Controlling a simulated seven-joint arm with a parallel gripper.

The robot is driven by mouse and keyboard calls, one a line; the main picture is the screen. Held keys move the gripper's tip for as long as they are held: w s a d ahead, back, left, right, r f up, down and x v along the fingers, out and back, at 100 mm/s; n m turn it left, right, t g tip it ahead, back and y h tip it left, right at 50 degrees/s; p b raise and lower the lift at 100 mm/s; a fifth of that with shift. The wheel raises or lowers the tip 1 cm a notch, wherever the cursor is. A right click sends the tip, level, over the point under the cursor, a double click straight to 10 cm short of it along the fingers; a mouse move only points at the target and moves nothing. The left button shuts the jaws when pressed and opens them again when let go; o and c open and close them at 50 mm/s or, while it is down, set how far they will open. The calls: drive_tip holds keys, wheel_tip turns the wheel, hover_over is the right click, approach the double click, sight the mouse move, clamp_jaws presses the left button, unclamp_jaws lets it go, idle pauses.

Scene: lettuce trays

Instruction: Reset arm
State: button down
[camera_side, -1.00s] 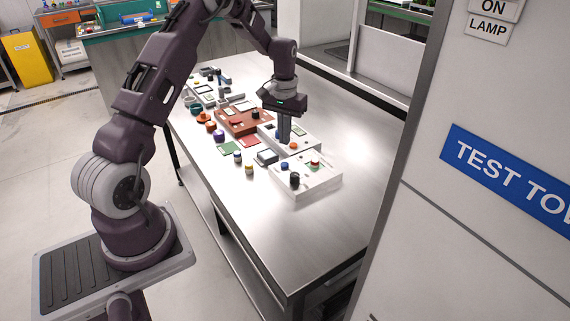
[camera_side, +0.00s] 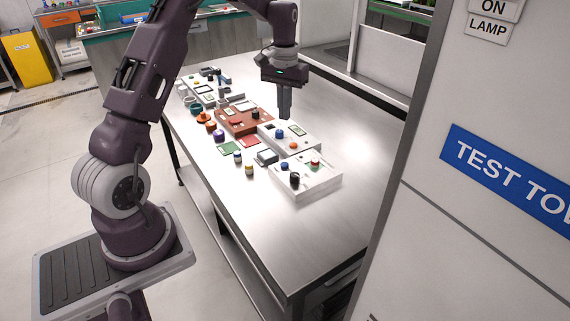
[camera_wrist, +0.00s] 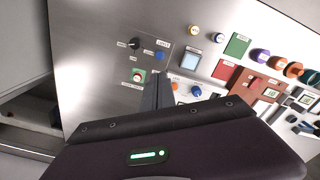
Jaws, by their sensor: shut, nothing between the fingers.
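My gripper (camera_side: 284,106) is in the air above the white panel boxes on the steel table, with its shut fingers pointing down and nothing between them. In the wrist view the fingers (camera_wrist: 158,92) cover part of a white box. The middle white box (camera_side: 309,146) carries a blue knob (camera_side: 280,134) and an orange button (camera_side: 293,145). The nearer white box (camera_side: 315,184) carries a black knob (camera_side: 294,179), a blue knob (camera_side: 284,166) and a red button with green (camera_side: 315,163). A clear gap shows between the fingertips and the box.
The steel table (camera_side: 350,120) is bare on its right side. A brown-red tray (camera_side: 232,128), green plate (camera_side: 229,149), red plate (camera_side: 249,141) and several small knobs lie left of the boxes. A grey cabinet with a blue sign (camera_side: 510,175) stands at the right.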

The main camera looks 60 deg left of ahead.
drive_tip(key=s+d+r+m+t, duration=0.3)
drive_tip(key=s+d+r, duration=0.8)
drive_tip(key=d+r, duration=0.45)
drive_tip(key=s+d+f+m+t, duration=0.1)
drive_tip(key=s+d, duration=0.3)
drive_tip(key=s, duration=0.4)
drive_tip(key=s+d+f+m+t, duration=0.1)
drive_tip(key=s+d+m, duration=0.1)
drive_tip(key=s, duration=0.6)
drive_tip(key=shift+s+d+f+t, duration=0.15)
drive_tip(key=shift+s+d+t, duration=0.2)
drive_tip(key=shift+d, duration=0.5)
